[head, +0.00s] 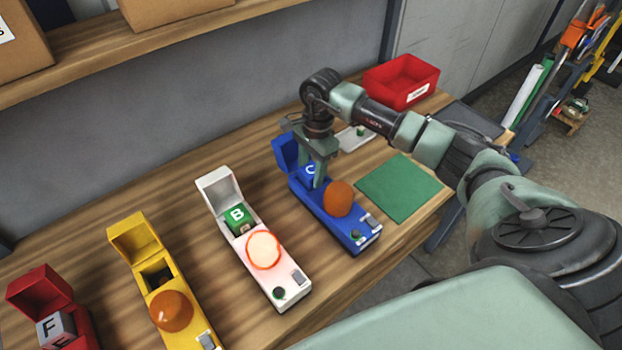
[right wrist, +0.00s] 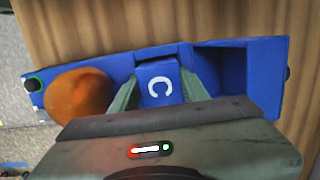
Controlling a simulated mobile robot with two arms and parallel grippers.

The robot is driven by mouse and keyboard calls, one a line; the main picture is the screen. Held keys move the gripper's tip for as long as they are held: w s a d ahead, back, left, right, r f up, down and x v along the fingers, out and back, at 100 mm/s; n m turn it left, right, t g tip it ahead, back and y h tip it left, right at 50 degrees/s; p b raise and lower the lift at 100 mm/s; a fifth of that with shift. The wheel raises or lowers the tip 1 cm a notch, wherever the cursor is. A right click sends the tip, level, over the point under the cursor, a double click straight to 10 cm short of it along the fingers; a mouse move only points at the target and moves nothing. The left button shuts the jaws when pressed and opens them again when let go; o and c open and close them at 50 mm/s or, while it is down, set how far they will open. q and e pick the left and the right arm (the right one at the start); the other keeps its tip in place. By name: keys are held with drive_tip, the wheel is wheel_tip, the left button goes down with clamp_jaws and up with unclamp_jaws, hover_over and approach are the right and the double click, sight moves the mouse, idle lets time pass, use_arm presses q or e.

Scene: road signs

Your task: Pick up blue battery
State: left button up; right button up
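The blue battery (right wrist: 158,85) is a block with a white letter C. It sits in the blue device (right wrist: 262,72), beside the raised lid end. In the head view the battery (head: 312,170) is partly hidden by my right gripper (head: 315,180). My right gripper points down into the blue device, one finger on each side of the battery. In the right wrist view the fingers of the gripper (right wrist: 160,88) lie close along both sides of the battery, with no clear gap. Whether they press on it cannot be told. My left gripper is not in view.
An orange dome (head: 338,198) is on the blue device. To the left stand a white device (head: 290,294) with a green B block (head: 239,217) and a lit dome, a yellow device (head: 132,236) and a red one (head: 38,286). A green mat (head: 400,187) and red bin (head: 402,82) are right.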

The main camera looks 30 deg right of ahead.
drive_tip(key=shift+r, duration=0.15)
clamp_jaws()
drive_tip(key=shift+w+r, duration=0.1)
drive_tip(key=shift+r, duration=0.15)
wheel_tip(320, 180, up, 19)
drive_tip(key=b, duration=0.4)
drive_tip(key=shift+r, duration=0.15)
